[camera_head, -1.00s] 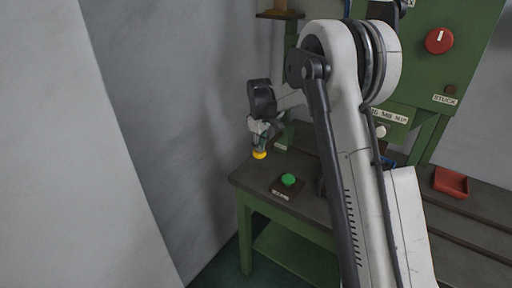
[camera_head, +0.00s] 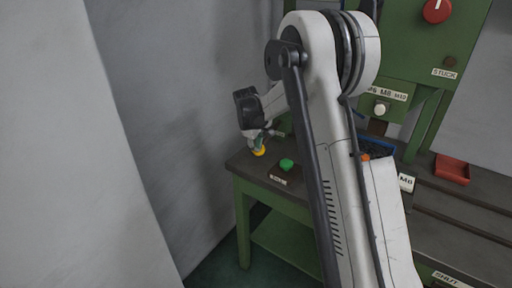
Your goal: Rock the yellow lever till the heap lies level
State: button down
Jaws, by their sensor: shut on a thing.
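The yellow lever (camera_head: 259,151) shows only as a small yellow end at the back left corner of the dark bench top. My gripper (camera_head: 257,143) reaches down onto it from above and is shut on it. The fingers are small here and cover most of the lever. My arm crosses the middle of the view. The heap cannot be made out; a dark blue tray (camera_head: 372,147) shows partly behind my arm, and its contents are unclear.
A green button (camera_head: 286,164) stands on the bench (camera_head: 245,165) just right of the lever. A red tray (camera_head: 452,169) lies at the right. A green machine panel (camera_head: 410,50) with a red knob (camera_head: 437,10) rises behind. A grey wall (camera_head: 170,90) stands close at the left.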

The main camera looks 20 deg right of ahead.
jog(key=shift+d, duration=0.1)
dwell(0.3)
jog(key=a+p+v, duration=0.1)
jog(key=v, duration=1.3)
jog(key=shift+s+f, duration=0.2)
jog(key=shift+s, duration=0.15)
jog(key=shift+a, duration=0.1)
